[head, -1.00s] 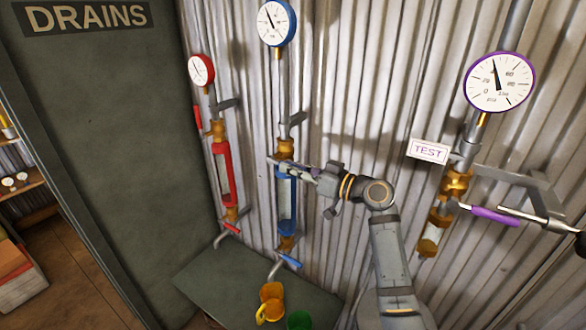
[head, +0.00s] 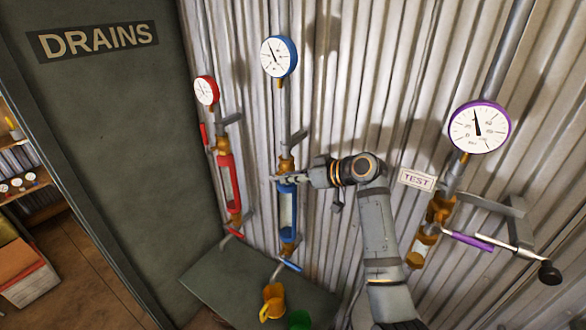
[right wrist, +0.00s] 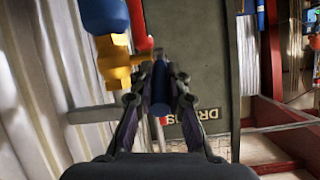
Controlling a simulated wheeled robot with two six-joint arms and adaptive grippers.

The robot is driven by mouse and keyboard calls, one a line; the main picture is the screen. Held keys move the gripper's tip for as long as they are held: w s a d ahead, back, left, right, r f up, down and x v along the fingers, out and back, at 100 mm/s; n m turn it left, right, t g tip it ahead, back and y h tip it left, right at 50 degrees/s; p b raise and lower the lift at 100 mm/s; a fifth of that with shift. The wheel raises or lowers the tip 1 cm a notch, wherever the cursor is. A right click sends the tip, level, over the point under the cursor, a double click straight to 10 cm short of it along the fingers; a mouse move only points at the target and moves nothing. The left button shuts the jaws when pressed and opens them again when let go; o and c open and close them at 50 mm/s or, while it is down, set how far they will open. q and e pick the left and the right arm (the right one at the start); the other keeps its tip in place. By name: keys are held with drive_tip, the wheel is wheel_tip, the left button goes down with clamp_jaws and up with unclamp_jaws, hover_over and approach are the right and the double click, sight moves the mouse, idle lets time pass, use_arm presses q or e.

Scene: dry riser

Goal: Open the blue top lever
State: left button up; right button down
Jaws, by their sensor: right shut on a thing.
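The blue riser has a blue-rimmed gauge (head: 279,57), a brass valve (head: 286,165), a blue sight-glass frame (head: 289,232) and a lower blue lever (head: 290,265). My right gripper (head: 281,177) reaches in from the right at the brass valve, just above the blue frame. In the right wrist view, the fingers (right wrist: 159,92) are shut around the blue top lever (right wrist: 160,88), beside the brass valve body (right wrist: 117,68). In the head view the gripper mostly hides this lever. My left gripper does not show.
The red riser (head: 229,188) stands close to the left. The purple riser, with a gauge (head: 480,127) and TEST tag (head: 417,180), is to the right. Below are a dark green ledge (head: 222,277), a yellow jug (head: 272,302) and a green cup (head: 299,320). Corrugated wall lies behind.

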drive_tip(key=shift+w+a+r+g+h+p, duration=0.2)
drive_tip(key=shift+r+g+h+p, duration=0.5)
drive_tip(key=shift+p, duration=0.65)
drive_tip(key=shift+f, duration=0.2)
drive_tip(key=c, duration=1.3)
unclamp_jaws()
drive_tip(key=v, duration=1.2)
drive_tip(key=shift+s+a, duration=0.1)
drive_tip(key=shift+a, duration=0.05)
